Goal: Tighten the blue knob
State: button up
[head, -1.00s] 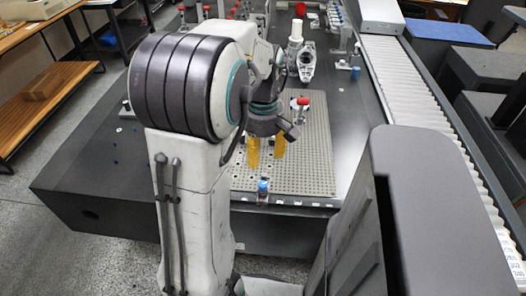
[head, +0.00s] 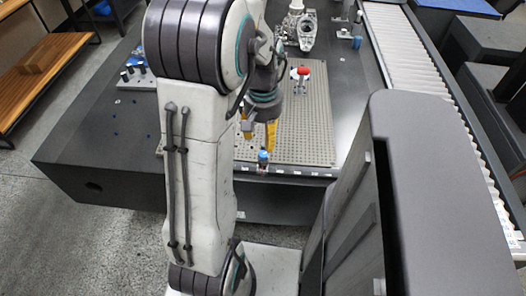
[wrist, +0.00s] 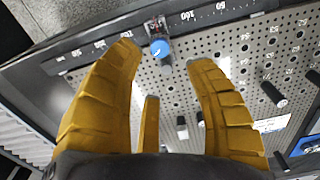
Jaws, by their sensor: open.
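The blue knob (head: 263,155) sits on a small fixture at the front edge of the perforated plate (head: 310,120). In the wrist view the blue knob (wrist: 159,48) lies ahead of the fingertips, near the gap between them. My gripper (head: 258,142) has yellow fingers and is just above and behind the knob in the head view. In the wrist view my gripper (wrist: 165,55) is open, with nothing between its fingers. The fingers do not visibly touch the knob.
A red-topped clamp (head: 301,73) stands farther back on the plate. A grey metal casting (head: 298,28) stands beyond it. Several dark pegs, including one peg (wrist: 273,93), stand on the plate in the wrist view. A ribbed rail (head: 425,95) runs along the right.

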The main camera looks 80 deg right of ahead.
aim_at(263, 154)
jog(key=shift+f, duration=0.65)
jog(key=shift+f+b, duration=0.7)
jog(key=shift+f, duration=2.3)
grip_shut()
